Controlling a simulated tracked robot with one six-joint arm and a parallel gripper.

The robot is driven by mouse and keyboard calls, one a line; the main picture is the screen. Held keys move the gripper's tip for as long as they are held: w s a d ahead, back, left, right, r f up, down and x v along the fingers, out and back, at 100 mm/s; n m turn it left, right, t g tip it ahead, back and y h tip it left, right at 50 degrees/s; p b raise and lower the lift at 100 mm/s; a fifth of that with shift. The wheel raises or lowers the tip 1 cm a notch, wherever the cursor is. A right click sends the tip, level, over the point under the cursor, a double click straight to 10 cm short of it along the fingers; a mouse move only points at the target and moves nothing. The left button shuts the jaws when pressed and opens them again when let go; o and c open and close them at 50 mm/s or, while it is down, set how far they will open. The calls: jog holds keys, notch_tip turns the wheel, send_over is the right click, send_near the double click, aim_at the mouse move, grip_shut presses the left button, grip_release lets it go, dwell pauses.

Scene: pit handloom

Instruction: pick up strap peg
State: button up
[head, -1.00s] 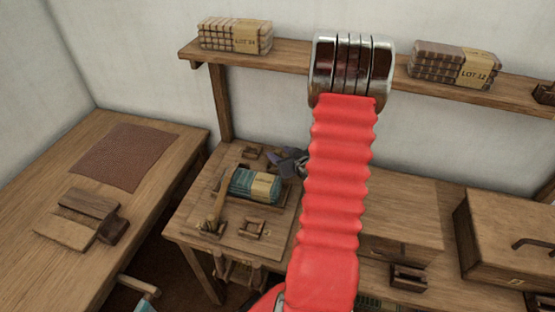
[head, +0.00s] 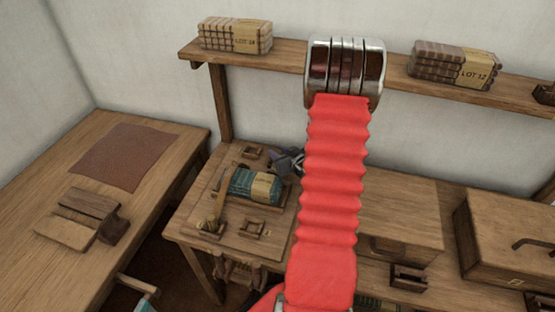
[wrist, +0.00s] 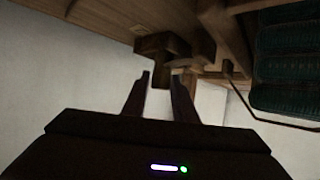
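A slim wooden peg-like stick (head: 218,194) stands at the left end of a banded teal bundle (head: 254,184) on the small wooden table. I take it as the strap peg, but cannot be sure. My gripper (head: 280,157) is partly hidden behind my red arm, at the bundle's back right. A dark wooden block (wrist: 163,45) lies just beyond the fingertips; contact cannot be told. The teal bundle also shows at the right of the wrist view (wrist: 290,60).
Small wooden holders (head: 252,228) sit on the table around the bundle. A shelf (head: 285,54) with banded bundles (head: 235,36) runs above. A wooden chest (head: 510,240) stands at right. A bench (head: 60,190) with a brown mat (head: 124,155) is at left.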

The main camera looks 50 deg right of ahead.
aim_at(278, 152)
grip_shut()
jog(key=shift+r, duration=0.1)
jog(key=shift+r, duration=4.95)
